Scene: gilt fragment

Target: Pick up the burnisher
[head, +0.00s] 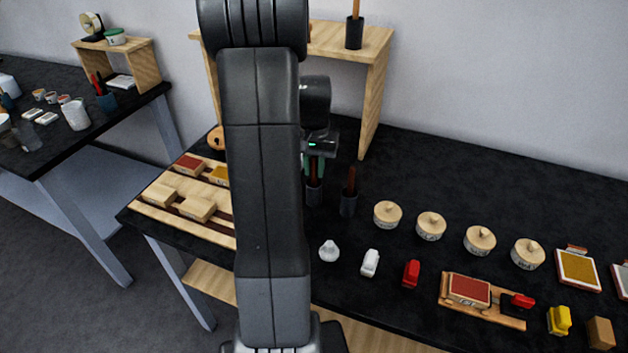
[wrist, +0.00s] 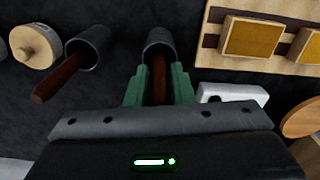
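Two dark cups each hold a brown-handled tool; I cannot tell by look which is the burnisher. One brown handle (wrist: 159,82) stands in its cup (wrist: 160,45), between the green fingers of my gripper (wrist: 160,88) in the wrist view. The fingers lie close on both sides of it; whether they press on it is unclear. The other brown handle (wrist: 57,80) leans from the second cup (wrist: 92,45). In the head view, that handle (head: 351,179) and cup (head: 348,205) are right of my gripper (head: 315,166), which my arm partly hides.
Round wooden-lidded jars (head: 431,226) stand in a row to the right. A wooden tray with blocks (head: 177,195) lies left. A wooden shelf (head: 374,95) stands behind. Small white pieces (head: 370,263) and a red one (head: 411,273) sit nearer the front.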

